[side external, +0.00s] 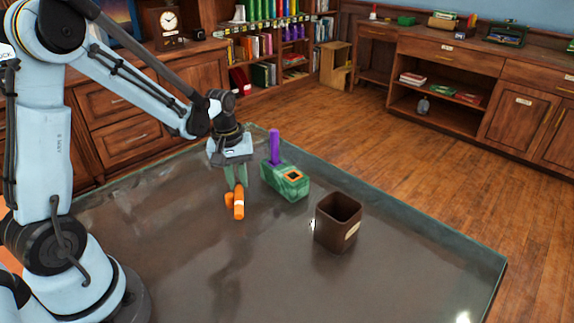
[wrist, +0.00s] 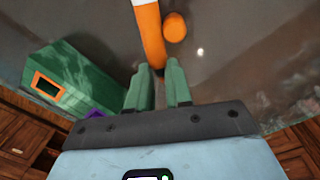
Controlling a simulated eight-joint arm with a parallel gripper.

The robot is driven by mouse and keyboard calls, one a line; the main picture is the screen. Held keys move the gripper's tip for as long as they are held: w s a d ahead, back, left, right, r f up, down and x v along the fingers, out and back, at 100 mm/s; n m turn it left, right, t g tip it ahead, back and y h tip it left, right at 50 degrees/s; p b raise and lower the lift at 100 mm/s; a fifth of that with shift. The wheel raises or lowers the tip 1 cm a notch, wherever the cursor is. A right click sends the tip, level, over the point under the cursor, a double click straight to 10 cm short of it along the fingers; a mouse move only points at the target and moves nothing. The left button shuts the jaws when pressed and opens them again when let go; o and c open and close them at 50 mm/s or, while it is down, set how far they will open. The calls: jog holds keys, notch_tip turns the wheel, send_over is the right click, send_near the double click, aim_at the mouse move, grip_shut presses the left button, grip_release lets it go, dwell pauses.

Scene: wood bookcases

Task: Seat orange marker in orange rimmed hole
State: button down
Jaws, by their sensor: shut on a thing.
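The orange marker (side external: 239,206), with a white band, hangs tilted below my gripper (side external: 236,188) in the side view. In the wrist view the marker (wrist: 150,35) runs up from between the green fingertips of my gripper (wrist: 158,72), which is shut on its near end. A short, rounded orange piece (side external: 228,200) is close beside the marker; it also shows in the wrist view (wrist: 175,27). The green block (side external: 276,184) is to the right of my gripper. Its orange rimmed hole (side external: 293,176) looks empty. A purple marker (side external: 274,147) stands upright in the block.
A brown open-topped bin (side external: 336,228) stands right of the block. The grey glossy tabletop (side external: 180,260) is clear toward the front. Wood bookcases and cabinets (side external: 470,60) stand behind, beyond the table edge.

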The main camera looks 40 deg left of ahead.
notch_tip(320, 180, up, 7)
jog(key=shift+r, duration=0.15)
jog(key=shift+d+r, duration=0.15)
jog(key=shift+r, duration=0.05)
jog(key=w+d+r+m+t+h, duration=0.1)
jog(key=w+d+m+t+h, duration=0.2)
jog(key=d+m, duration=0.45)
jog(key=w+d+r+m+t+h, duration=0.1)
jog(key=d+m+t+h, duration=0.1)
jog(key=d+m+t, duration=0.55)
notch_tip(320, 180, up, 8)
jog(key=s+d+m+h, duration=0.1)
jog(key=d+m+h, duration=0.1)
jog(key=m+h, duration=0.55)
jog(key=n+h, duration=0.1)
jog(key=h, duration=0.1)
send_over(283, 175)
notch_tip(283, 175, down, 7)
jog(key=shift+g+y, duration=0.25)
jog(key=shift+y, duration=0.1)
jog(key=shift+w+f, duration=0.15)
jog(key=shift+f, duration=1.95)
jog(key=c, duration=1.3)
grip_release()
